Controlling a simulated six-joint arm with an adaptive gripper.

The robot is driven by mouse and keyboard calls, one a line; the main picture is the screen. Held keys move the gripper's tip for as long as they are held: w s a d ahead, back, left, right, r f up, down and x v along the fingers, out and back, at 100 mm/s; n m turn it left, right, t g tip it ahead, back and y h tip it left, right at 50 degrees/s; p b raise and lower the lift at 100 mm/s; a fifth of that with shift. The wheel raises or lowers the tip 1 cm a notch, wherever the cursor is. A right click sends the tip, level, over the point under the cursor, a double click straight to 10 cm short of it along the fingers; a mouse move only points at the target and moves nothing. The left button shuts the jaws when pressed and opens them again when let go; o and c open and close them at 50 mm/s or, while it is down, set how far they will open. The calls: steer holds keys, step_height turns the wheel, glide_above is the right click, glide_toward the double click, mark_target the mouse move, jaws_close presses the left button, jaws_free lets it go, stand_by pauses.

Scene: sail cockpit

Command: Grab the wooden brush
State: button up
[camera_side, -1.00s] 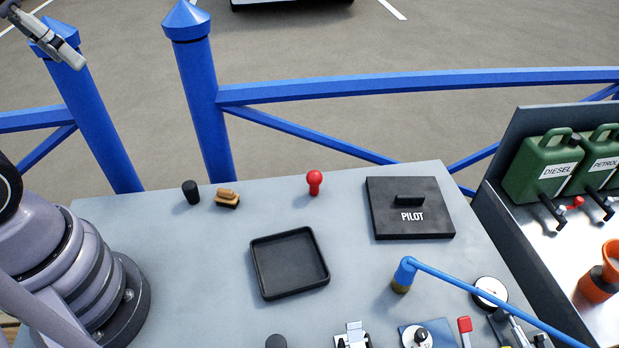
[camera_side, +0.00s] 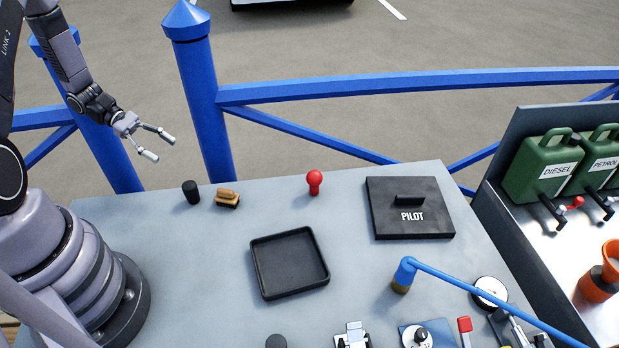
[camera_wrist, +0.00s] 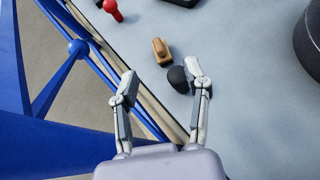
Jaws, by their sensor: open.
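The wooden brush (camera_side: 227,198) is a small tan block with a handle on top and a dark underside. It rests on the grey table near the back left edge, just right of a short black cylinder (camera_side: 191,192). In the wrist view the brush (camera_wrist: 161,51) lies ahead of the fingertips, and the black cylinder (camera_wrist: 178,79) is close to the right finger. My gripper (camera_side: 161,146) is open and empty, up and to the left of the brush in the side view. It also shows in the wrist view (camera_wrist: 160,80), with its fingers spread apart.
A red knob (camera_side: 314,182) stands right of the brush. A black tray (camera_side: 327,262) and a PILOT hatch (camera_side: 410,228) lie farther right. A blue railing post (camera_side: 207,105) rises behind the table edge. The table in front of the brush is clear.

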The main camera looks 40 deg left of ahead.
step_height(320, 180, down, 4)
steer(key=n+t, duration=0.1)
steer(key=n, duration=0.1)
glide_toward(221, 189)
steer(key=d, duration=0.1)
steer(key=d+f, duration=0.1)
steer(key=d, duration=0.1)
steer(key=shift+w+d+f+t, duration=0.15)
steer(key=shift+w+f+t, duration=0.05)
steer(key=shift+f+t, duration=0.1)
steer(key=shift+x, duration=2.7)
steer(key=shift+w, duration=0.2)
jaws_close()
